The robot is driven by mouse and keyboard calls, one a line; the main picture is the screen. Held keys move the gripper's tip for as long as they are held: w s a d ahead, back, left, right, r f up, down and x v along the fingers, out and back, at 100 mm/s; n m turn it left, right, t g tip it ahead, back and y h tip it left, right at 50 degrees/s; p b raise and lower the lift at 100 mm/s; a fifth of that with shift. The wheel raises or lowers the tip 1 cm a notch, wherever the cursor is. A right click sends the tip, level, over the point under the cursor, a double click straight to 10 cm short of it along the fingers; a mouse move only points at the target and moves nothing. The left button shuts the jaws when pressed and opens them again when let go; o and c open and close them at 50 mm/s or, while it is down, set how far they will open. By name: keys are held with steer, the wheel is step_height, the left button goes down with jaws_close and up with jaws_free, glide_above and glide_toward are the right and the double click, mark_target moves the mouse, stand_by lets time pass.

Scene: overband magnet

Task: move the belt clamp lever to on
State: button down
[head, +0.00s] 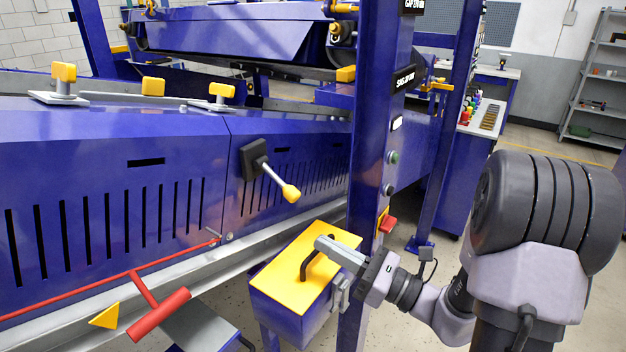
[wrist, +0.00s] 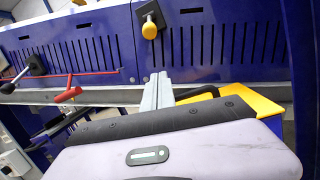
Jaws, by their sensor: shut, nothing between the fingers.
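A lever (head: 272,174) with a black square base, a metal rod and a yellow knob is mounted on the blue side panel. In the head view its rod slopes down to the right. It also shows near the top of the wrist view (wrist: 149,26), its knob facing the camera. No on or off marking is readable by it. My gripper (head: 325,246) is shut and empty, over the yellow-lidded box to the lower right of the lever and apart from the lever. The shut fingers (wrist: 157,88) point toward the panel in the wrist view.
The blue box's yellow lid (head: 290,275) with a black handle lies below my gripper. A red T-handle (head: 158,312) stands out at lower left. A blue post (head: 372,130) with buttons rises just right of the lever. Another black handle (wrist: 35,66) shows at left.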

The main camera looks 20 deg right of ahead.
mark_target(278, 180)
steer(key=shift+w+d, duration=0.2)
steer(key=shift+w, duration=0.05)
steer(key=x, duration=0.6)
steer(key=s+a+x, duration=0.1)
steer(key=x, duration=0.3)
steer(key=shift+r+b, duration=0.1)
steer(key=shift+b, duration=0.25)
steer(key=d+r, duration=0.1)
steer(key=s+d+r, duration=0.1)
steer(key=r, duration=0.1)
steer(key=shift+d+r, duration=0.15)
steer(key=shift+s, duration=0.1)
